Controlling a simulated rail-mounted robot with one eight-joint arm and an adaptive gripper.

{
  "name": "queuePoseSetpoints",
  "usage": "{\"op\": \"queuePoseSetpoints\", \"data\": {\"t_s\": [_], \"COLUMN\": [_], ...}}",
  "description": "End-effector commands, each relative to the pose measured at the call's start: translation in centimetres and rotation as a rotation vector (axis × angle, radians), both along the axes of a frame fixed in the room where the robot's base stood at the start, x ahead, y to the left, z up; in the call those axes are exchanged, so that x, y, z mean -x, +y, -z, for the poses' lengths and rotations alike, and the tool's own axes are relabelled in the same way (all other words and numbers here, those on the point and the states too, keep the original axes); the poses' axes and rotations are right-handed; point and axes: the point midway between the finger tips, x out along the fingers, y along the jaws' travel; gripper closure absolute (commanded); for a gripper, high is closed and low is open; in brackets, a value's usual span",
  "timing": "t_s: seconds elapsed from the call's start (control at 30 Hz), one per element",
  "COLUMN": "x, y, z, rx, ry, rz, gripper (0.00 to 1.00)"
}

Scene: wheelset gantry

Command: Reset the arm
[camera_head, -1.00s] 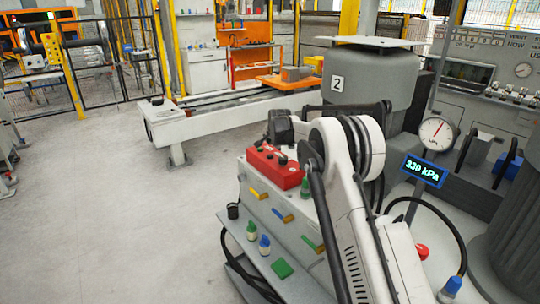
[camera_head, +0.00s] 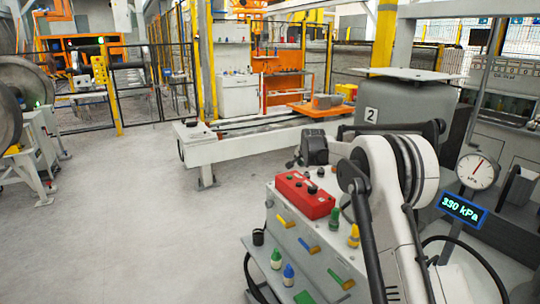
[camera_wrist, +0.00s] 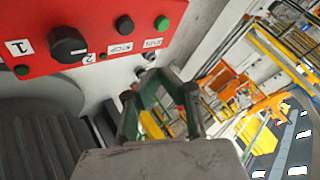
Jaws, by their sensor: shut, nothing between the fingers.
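My arm is bent at the right of the head view, its white elbow and dark wrist over a grey cart. My gripper (camera_wrist: 152,74) shows in the wrist view with its dark green fingers drawn together and nothing between them. In the head view it is small and partly hidden by my wrist. A red control box (camera_head: 305,195) lies on the cart just below my wrist. In the wrist view the red panel (camera_wrist: 90,30) fills the upper left, with a black knob (camera_wrist: 68,44), a black button (camera_wrist: 124,25) and a green button (camera_wrist: 161,23). The fingers appear apart from it.
The grey cart (camera_head: 290,240) carries coloured handles and small bottles (camera_head: 288,275). A gauge (camera_head: 478,171) and a blue 330 kPa display (camera_head: 463,210) stand at the right. A grey drum marked 2 (camera_head: 400,110) is behind my arm. The floor (camera_head: 140,220) at left is clear.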

Motion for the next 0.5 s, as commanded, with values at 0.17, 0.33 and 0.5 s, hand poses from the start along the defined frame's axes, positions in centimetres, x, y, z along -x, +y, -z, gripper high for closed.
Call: {"op": "queuePoseSetpoints", "data": {"t_s": [0.17, 0.33, 0.5], "x": [4.3, 8.7, 13.7], "y": [0.0, 0.0, 0.1], "z": [-4.7, -8.5, -11.7], "rx": [0.041, 0.082, 0.124], "ry": [0.014, 0.026, 0.039], "rz": [-0.041, -0.082, -0.123], "gripper": [1.0, 1.0, 1.0]}}
